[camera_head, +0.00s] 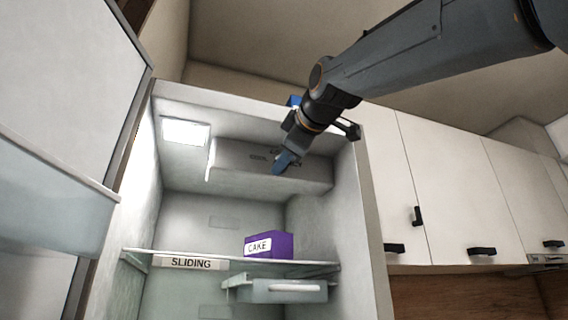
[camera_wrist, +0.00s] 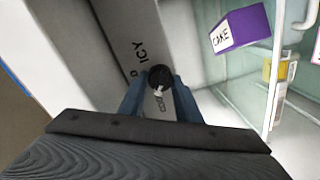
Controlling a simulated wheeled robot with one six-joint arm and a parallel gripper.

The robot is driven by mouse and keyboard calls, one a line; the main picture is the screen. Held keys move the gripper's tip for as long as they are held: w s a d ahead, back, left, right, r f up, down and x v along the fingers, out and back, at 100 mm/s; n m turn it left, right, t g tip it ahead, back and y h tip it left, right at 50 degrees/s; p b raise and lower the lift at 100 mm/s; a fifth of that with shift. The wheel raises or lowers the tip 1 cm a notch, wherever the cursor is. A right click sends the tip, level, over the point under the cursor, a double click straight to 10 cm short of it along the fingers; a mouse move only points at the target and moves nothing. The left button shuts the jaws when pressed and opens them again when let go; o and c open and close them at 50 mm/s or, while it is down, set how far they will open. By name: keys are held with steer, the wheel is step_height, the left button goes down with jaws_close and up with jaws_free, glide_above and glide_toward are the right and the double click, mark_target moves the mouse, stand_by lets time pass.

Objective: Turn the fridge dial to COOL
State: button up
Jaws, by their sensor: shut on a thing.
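The fridge dial (camera_wrist: 160,75) is a dark round knob with a small white mark, on a grey housing (camera_head: 235,155) under the fridge ceiling. My gripper (camera_head: 284,163) reaches into the fridge from the upper right, and its blue fingers close around the dial. In the wrist view the fingers (camera_wrist: 157,92) lie on either side of the knob. The word ICY (camera_wrist: 138,49) shows beside the dial there. The COOL lettering (camera_head: 259,157) is small on the housing, left of my gripper. My gripper covers the dial in the head view.
The open fridge door (camera_head: 60,120) is at left. White cabinets (camera_head: 450,180) stand at right.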

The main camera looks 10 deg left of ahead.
steer(key=shift+n, duration=1.6)
steer(key=shift+f, duration=0.1)
steer(key=o, duration=1.1)
steer(key=shift+a, duration=0.1)
steer(key=shift+c, duration=0.2)
steer(key=b+v, duration=0.2)
steer(key=v, duration=0.6)
steer(key=shift+b, duration=0.35)
steer(key=shift+a, duration=0.1)
